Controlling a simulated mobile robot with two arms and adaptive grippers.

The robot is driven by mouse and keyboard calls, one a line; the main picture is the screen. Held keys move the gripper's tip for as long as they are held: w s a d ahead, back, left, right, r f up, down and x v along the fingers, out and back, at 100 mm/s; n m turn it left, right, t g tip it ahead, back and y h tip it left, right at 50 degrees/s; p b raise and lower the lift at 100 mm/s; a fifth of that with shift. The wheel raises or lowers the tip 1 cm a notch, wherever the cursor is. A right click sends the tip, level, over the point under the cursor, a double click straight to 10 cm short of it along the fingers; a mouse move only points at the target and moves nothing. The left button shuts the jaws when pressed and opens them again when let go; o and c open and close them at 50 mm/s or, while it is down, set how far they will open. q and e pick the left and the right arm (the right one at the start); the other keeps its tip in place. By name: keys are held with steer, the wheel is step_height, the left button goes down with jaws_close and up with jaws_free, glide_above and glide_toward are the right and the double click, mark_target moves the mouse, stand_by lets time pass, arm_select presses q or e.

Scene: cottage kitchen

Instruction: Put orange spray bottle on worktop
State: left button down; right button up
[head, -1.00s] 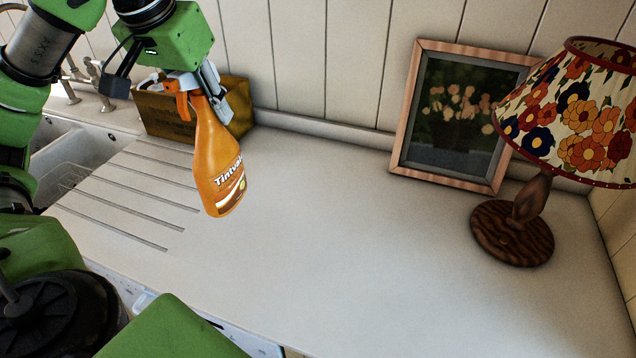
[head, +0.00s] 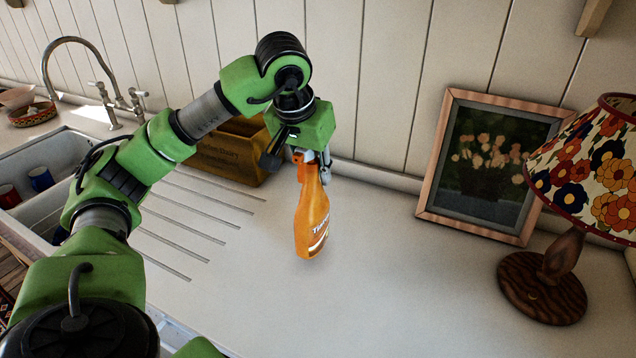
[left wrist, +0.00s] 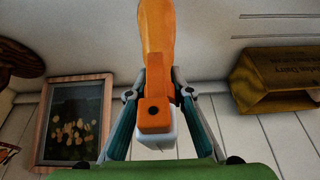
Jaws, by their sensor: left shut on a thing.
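The orange spray bottle (head: 311,215) hangs nearly upright, tilted a little, over the pale worktop (head: 350,300). My left gripper (head: 317,165) is shut on it near its neck and trigger head. In the left wrist view the bottle (left wrist: 157,45) sits between the two fingers of my left gripper (left wrist: 157,95). The bottle's base looks close to the worktop; I cannot tell whether it touches. My right gripper is not in view.
A wooden crate (head: 225,155) stands against the wall behind the left arm. A framed flower picture (head: 485,165) leans on the wall, and a floral lamp (head: 545,285) stands at the right. The sink (head: 50,155) is at the left. The worktop's middle is clear.

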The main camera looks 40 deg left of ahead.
mark_target(318, 186)
arm_select(q)
steer(key=f, duration=0.2)
steer(key=f+p, duration=0.1)
steer(key=shift+w+d+f, duration=0.1)
steer(key=shift+w+f, duration=0.05)
steer(key=shift+w, duration=0.1)
steer(key=shift+f, duration=0.15)
steer(key=shift+f, duration=0.2)
steer(key=c, duration=1.8)
jaws_free()
